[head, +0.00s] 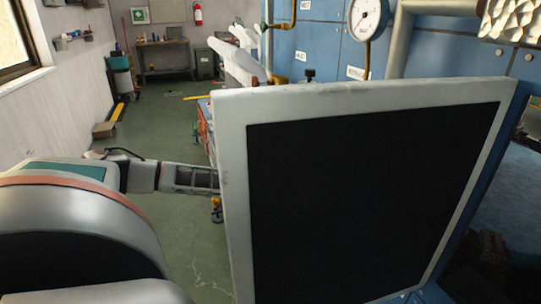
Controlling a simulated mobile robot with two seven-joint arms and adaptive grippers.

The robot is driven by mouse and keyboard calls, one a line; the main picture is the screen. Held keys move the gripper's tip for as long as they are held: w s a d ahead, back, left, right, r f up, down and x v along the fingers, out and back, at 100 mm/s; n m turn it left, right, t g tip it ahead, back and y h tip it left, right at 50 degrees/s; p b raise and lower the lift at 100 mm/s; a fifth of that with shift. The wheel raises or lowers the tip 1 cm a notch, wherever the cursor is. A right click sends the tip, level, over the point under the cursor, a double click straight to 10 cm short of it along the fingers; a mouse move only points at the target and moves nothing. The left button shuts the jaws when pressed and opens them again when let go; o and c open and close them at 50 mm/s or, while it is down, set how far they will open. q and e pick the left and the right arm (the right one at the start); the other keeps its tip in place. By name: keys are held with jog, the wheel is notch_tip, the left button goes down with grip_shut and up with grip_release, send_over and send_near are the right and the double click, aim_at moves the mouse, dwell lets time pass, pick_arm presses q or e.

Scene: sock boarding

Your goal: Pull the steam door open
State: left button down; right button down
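The steam door (232,190), a pale grey frame around a large black panel, fills the middle and right of the head view. It stands out at an angle from the blue machine (325,45), with a dark space beyond its right edge. My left arm comes in from the left, and my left gripper (205,179) reaches to the door's left edge. Its fingertips are hidden behind the door, so I cannot tell whether they touch or hold anything. My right gripper is not identifiable in view.
A pressure gauge (368,18) and pipes stand above the door. White sock-shaped forms (238,58) stand beyond it. A small box (104,130) lies by the wall.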

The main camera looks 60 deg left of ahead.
pick_arm(q)
jog(key=shift+a, duration=0.1)
dwell(0.3)
jog(key=c, duration=2.1)
grip_release()
jog(key=v, duration=1.2)
